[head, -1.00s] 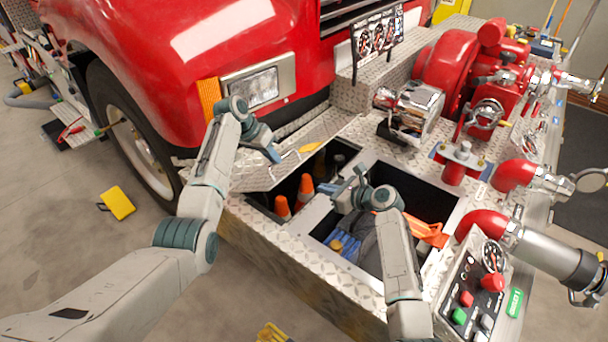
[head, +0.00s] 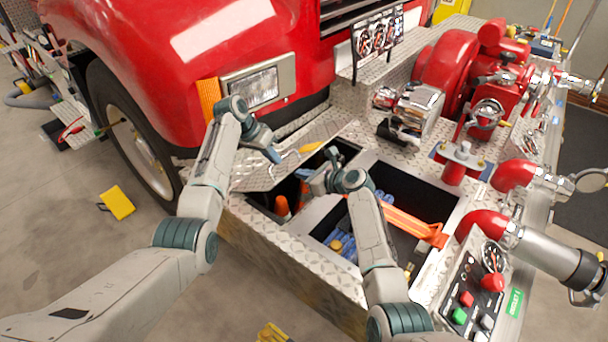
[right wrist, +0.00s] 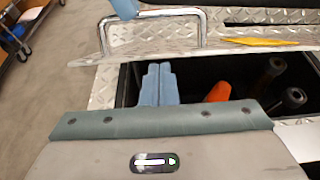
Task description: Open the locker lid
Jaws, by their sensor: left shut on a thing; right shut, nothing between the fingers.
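The locker lid (head: 254,178) is a diamond-plate panel with a bent metal handle (head: 292,157). It stands clear of the left compartment's opening, at an angle I cannot judge exactly; lid (right wrist: 180,37) and handle (right wrist: 199,27) also show in the right wrist view. My left gripper (head: 274,155) is shut on the handle; its blue fingers show at the handle's left end in the right wrist view (right wrist: 125,8). My right gripper (head: 305,174) is shut and empty over the left compartment, in front of the lid; its fingers (right wrist: 158,85) are together below the lid's edge.
The open right compartment holds blue items and an orange strap (head: 415,224). A control panel (head: 470,298) and red pump pipes (head: 520,172) are at right; the red truck body (head: 150,60) is behind.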

